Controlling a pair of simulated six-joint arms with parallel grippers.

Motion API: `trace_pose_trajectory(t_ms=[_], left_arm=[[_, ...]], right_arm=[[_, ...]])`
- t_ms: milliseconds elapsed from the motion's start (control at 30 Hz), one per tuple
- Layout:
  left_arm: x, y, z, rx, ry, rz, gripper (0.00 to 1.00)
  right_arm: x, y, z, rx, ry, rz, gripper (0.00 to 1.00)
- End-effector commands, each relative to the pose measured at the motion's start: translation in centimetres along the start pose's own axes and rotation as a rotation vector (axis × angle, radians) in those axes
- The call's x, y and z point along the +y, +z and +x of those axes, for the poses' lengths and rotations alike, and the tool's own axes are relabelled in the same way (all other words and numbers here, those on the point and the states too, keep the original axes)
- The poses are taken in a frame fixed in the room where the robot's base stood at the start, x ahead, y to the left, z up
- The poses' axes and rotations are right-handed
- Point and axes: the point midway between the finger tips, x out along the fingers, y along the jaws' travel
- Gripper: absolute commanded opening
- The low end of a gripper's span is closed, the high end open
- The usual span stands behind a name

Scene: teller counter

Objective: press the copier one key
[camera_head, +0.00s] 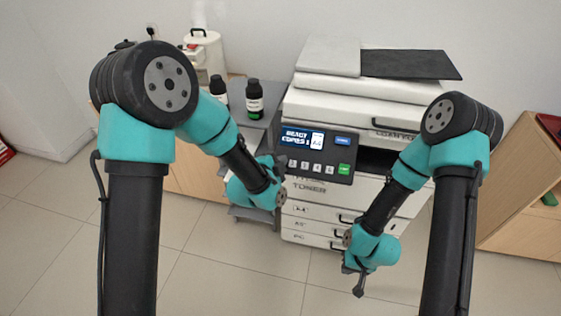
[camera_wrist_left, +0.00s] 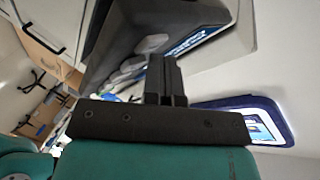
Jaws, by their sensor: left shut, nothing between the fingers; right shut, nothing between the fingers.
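The copier (camera_head: 335,110) stands in the middle of the head view. Its dark control panel (camera_head: 318,152) has a lit screen (camera_head: 302,137) reading "READY" and "COPIES 1". Below the screen is a row of pale number keys, with the one key (camera_head: 293,163) at the left end and a green key (camera_head: 344,169) at the right. My left gripper (camera_head: 278,166) is shut, just left of the panel near the one key. I cannot tell if it touches. In the left wrist view its shut fingers (camera_wrist_left: 164,76) point toward blurred pale keys. My right gripper (camera_head: 359,287) is shut and low, before the copier drawers.
Two dark bottles, one nearer (camera_head: 254,98) and one farther (camera_head: 218,88), stand on a grey side shelf left of the copier. A white canister (camera_head: 203,50) is behind them. A wooden cabinet (camera_head: 525,190) stands at the right. The tiled floor in front is clear.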

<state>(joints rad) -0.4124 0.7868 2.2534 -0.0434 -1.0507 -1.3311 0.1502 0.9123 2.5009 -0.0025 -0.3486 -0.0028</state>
Motion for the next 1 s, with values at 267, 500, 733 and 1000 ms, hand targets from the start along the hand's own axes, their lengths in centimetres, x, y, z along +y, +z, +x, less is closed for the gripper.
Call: trace_pose_trajectory(t_ms=[267,500,733,1000], left_arm=[[-0.2,-0.2,-0.2,0.0,-0.001,0.0,0.0],[-0.8,-0.7,-1.0,0.001,-0.001,0.0,0.0],[-0.9,-0.9,-1.2,0.0,0.0,0.0,0.0],[-1.0,-1.0,-1.4,0.0,-0.001,0.0,0.0]], right_arm=[[0.0,0.0,0.0,0.0,0.0,0.0,0.0],[0.0,0.0,0.0,0.0,0.0,0.0,0.0],[0.0,0.0,0.0,0.0,0.0,0.0,0.0],[0.0,0.0,0.0,0.0,0.0,0.0,0.0]])
